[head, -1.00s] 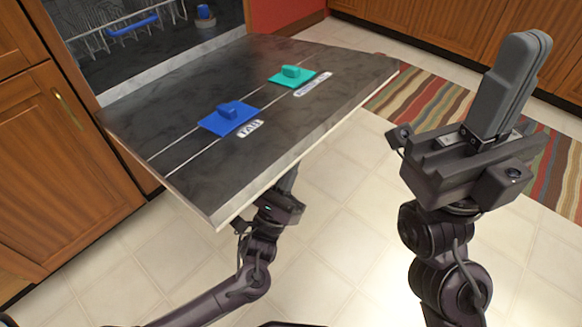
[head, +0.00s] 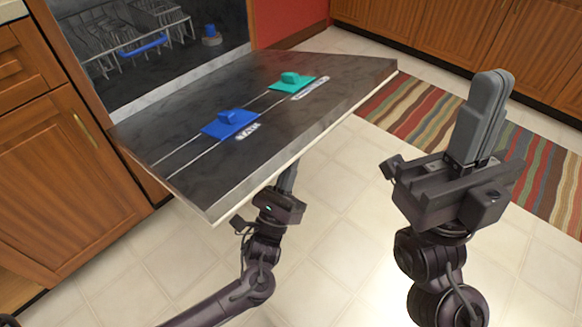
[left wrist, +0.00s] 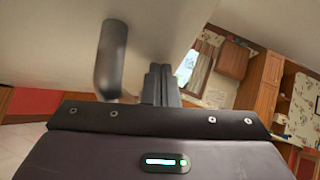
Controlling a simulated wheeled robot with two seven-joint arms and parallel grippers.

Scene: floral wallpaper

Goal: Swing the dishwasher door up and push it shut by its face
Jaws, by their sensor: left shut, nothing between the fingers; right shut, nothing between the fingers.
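The dishwasher door (head: 300,125) hangs partly open and tilted, its dark inner face up, with a blue latch (head: 230,122) and a teal latch (head: 292,82) on it. My left gripper (head: 288,177) is shut and empty, pointing up under the door; the door's edge hides part of its fingertips. In the left wrist view the shut fingers (left wrist: 160,84) are close to the door's pale outer face (left wrist: 50,45), beside a grey bar-like handle (left wrist: 111,60). I cannot tell whether they touch. My right gripper (head: 490,80) is shut and empty, raised right of the door, apart from it.
The dishwasher's dark interior (head: 180,70) holds a rack (head: 110,45) behind the door. Wooden cabinets (head: 60,180) stand directly left of it, and more (head: 470,40) along the back. A striped rug (head: 420,115) lies on the right. The tiled floor (head: 340,210) in front is clear.

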